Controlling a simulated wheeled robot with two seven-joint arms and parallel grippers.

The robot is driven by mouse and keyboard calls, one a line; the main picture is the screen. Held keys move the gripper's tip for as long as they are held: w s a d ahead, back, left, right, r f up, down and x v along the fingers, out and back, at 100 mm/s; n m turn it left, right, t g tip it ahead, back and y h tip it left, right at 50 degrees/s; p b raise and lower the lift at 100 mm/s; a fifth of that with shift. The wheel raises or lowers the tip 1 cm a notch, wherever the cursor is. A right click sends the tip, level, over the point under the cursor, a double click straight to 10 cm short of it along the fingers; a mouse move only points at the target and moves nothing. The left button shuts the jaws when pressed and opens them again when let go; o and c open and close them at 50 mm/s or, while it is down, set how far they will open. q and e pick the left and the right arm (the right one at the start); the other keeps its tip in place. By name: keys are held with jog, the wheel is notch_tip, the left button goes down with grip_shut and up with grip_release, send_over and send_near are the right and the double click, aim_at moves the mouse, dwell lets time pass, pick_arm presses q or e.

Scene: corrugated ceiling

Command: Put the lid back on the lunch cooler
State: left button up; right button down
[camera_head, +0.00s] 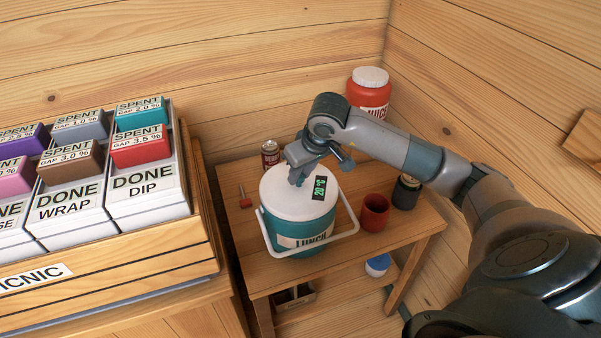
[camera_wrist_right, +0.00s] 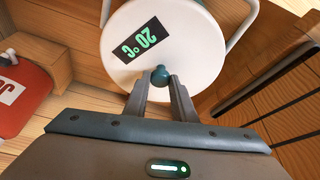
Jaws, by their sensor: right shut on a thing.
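The lunch cooler (camera_head: 299,240) is a teal tub with a white handle, standing on a small wooden table. Its white lid (camera_head: 283,205) with a green "20 °C" display sits on top of the tub, seemingly level; whether it is fully seated I cannot tell. The lid (camera_wrist_right: 193,68) fills the top of the right wrist view. My right gripper (camera_head: 297,180) is above the lid, its fingers (camera_wrist_right: 160,82) shut on the lid's dark teal knob (camera_wrist_right: 160,74). My left gripper is in neither view.
A red cup (camera_head: 374,213) and a dark canister (camera_head: 406,192) stand right of the cooler. A red jug (camera_head: 368,95) and a small can (camera_head: 270,156) stand behind. A wooden crate (camera_head: 165,262) borders the left. A shelf below holds a blue-and-white container (camera_head: 377,265).

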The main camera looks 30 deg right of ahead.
jog(key=shift+b, duration=0.95)
dwell(1.6)
jog(key=shift+f+b, duration=0.15)
jog(key=shift+b, duration=0.9)
dwell(1.2)
dwell(0.4)
jog(key=c, duration=0.9)
grip_release()
jog(key=shift+r+p, duration=1.25)
jog(key=shift+r, duration=2.3)
